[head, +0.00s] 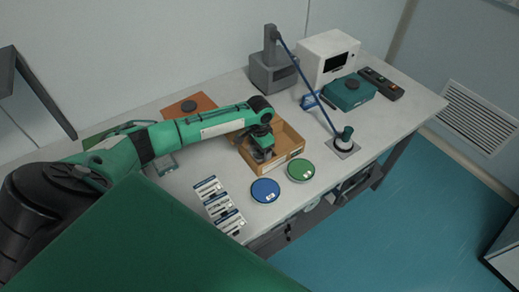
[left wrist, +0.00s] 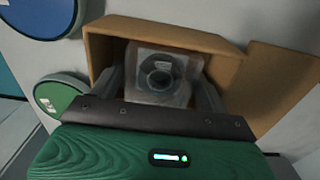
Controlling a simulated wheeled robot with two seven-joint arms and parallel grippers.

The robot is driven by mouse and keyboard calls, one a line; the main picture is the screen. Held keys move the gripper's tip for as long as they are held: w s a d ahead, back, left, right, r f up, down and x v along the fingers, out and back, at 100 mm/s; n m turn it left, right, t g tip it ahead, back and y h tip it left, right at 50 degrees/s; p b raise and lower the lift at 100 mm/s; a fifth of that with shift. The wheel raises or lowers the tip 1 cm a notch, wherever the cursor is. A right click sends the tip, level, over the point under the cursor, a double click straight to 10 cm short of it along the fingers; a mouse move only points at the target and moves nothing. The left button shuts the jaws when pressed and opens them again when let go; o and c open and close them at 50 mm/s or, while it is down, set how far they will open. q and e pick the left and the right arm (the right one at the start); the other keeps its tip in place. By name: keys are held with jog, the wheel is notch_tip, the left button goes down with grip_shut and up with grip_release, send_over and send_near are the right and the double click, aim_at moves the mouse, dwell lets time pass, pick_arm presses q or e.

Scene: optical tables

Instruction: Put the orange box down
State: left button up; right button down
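An open orange-tan box (head: 290,137) with a label on its front stands on the table, and it fills the middle of the left wrist view (left wrist: 235,72). My left gripper (head: 262,151) reaches down into it. In the left wrist view its fingers (left wrist: 163,85) stand wide apart, on either side of a grey block with a round ring (left wrist: 160,63). I cannot tell whether they touch the block. A flat orange-brown box-like piece (head: 205,105) with a dark disc on top lies farther back. My right gripper is not in view.
A blue disc (head: 265,190) and a green disc (head: 300,169) lie in front of the box. Several small labelled packs (head: 218,204) lie to the left. A teal box (head: 349,91), a white device (head: 327,57) and a cabled stand (head: 272,73) occupy the back right.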

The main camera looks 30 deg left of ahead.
pick_arm(q)
notch_tip(320, 180, up, 12)
jog(key=b, duration=0.2)
jog(key=shift+r, duration=0.15)
dwell(0.7)
